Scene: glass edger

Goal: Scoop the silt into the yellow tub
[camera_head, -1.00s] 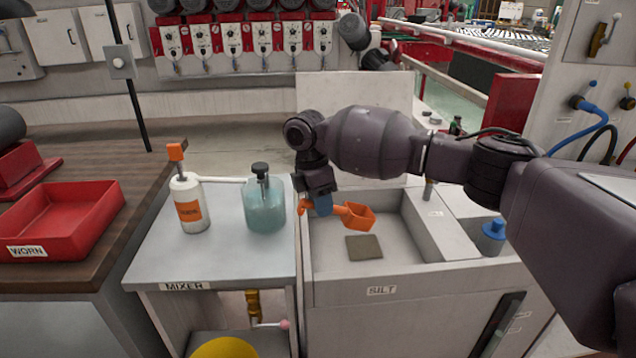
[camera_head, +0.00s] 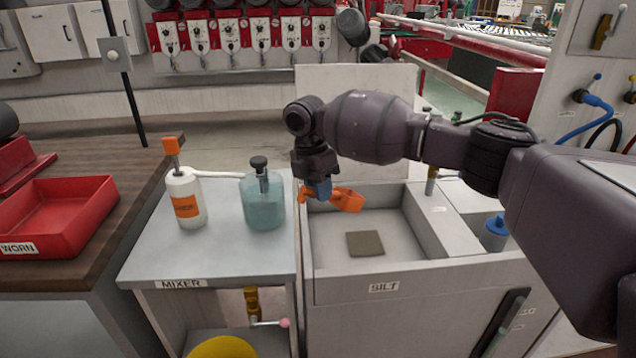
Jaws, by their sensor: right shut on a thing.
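My right gripper (camera_head: 320,190) is shut on the handle of an orange scoop (camera_head: 348,201). It holds the scoop above the left back part of the grey basin (camera_head: 345,291) labelled SILT. The scoop's bowl points right, and its inside is hardly visible. A flat, dark olive-grey patch of silt (camera_head: 365,243) lies on the basin floor, below and in front of the scoop and apart from it. A round yellow thing, likely the yellow tub (camera_head: 222,347), shows at the bottom edge below the mixer table; most of it is cut off. My left gripper is out of view.
The mixer table (camera_head: 210,255) left of the basin bears a white bottle with an orange top (camera_head: 186,198) and a teal jar (camera_head: 262,203). A red WORN tray (camera_head: 60,220) sits on the wooden bench. A blue-topped thing (camera_head: 495,230) stands right of the basin.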

